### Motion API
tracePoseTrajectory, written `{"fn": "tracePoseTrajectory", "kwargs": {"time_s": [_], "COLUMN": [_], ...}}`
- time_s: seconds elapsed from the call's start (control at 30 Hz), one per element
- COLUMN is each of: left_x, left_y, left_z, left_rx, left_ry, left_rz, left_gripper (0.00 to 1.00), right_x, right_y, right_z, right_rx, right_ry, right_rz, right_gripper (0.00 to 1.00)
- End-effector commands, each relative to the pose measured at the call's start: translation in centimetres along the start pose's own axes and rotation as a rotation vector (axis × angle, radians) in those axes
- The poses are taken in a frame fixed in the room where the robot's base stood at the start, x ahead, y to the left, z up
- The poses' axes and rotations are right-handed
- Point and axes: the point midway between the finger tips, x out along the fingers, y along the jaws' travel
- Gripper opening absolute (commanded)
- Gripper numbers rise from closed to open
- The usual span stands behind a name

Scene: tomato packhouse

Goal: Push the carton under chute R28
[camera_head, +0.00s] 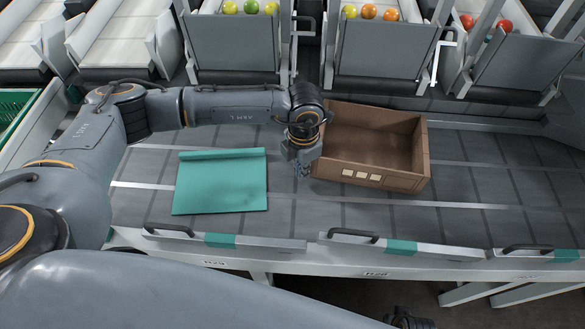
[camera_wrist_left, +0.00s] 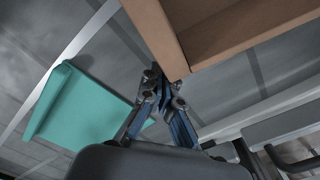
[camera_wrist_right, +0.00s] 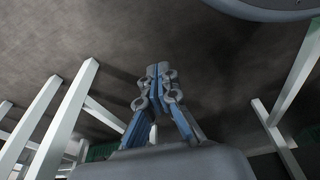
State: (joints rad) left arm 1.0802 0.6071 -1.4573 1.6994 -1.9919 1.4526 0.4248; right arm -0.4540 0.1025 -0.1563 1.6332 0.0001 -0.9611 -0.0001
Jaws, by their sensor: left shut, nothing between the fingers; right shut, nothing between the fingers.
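The carton (camera_head: 423,165) is brown, open-topped and empty, and stands upright on the grey slatted deck below the middle chute (camera_head: 380,52). Its near wall bears several pale squares. A label that seems to read R28 (camera_head: 375,274) is on the front edge, roughly in line with the carton. My left gripper (camera_head: 303,168) is shut and empty at the carton's left side, by its near-left corner. In the left wrist view its fingertips (camera_wrist_left: 166,76) are at the carton's corner (camera_wrist_left: 180,60); contact is unclear. My right gripper (camera_wrist_right: 158,72) is shut and empty, low over the floor.
A teal mat (camera_head: 220,185) lies flat on the deck left of the carton. Chutes with tomatoes (camera_head: 368,11) line the back. A front rail (camera_head: 270,243) with black handles edges the deck. The deck right of the carton (camera_head: 490,165) is clear.

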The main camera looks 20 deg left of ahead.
Motion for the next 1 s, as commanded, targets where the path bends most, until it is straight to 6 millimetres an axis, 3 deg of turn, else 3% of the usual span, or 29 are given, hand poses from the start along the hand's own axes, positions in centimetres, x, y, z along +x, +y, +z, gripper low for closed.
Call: {"fn": "tracePoseTrajectory", "kwargs": {"time_s": [0.13, 0.6, 0.8, 1.0], "left_x": [0.1, 0.1, 0.1, 0.0], "left_y": [0.0, 0.0, 0.1, 0.0], "left_z": [1.0, 1.6, 2.8, 3.2], "left_rx": [0.000, 0.000, 0.000, 0.000], "left_ry": [0.002, 0.001, -0.001, 0.001], "left_rz": [0.000, 0.000, 0.001, 0.000], "left_gripper": [0.00, 0.00, 0.00, 0.00], "right_x": [-0.1, 0.0, -2.6, -3.5], "right_y": [0.0, 0.0, 0.1, 0.2], "right_z": [-0.1, -0.1, -2.0, -2.3], "right_rx": [0.000, 0.001, 0.004, 0.005], "right_ry": [0.001, -0.002, 0.023, 0.023], "right_rz": [0.000, 0.000, 0.002, 0.003], "right_gripper": [0.00, 0.00, 0.00, 0.00]}}
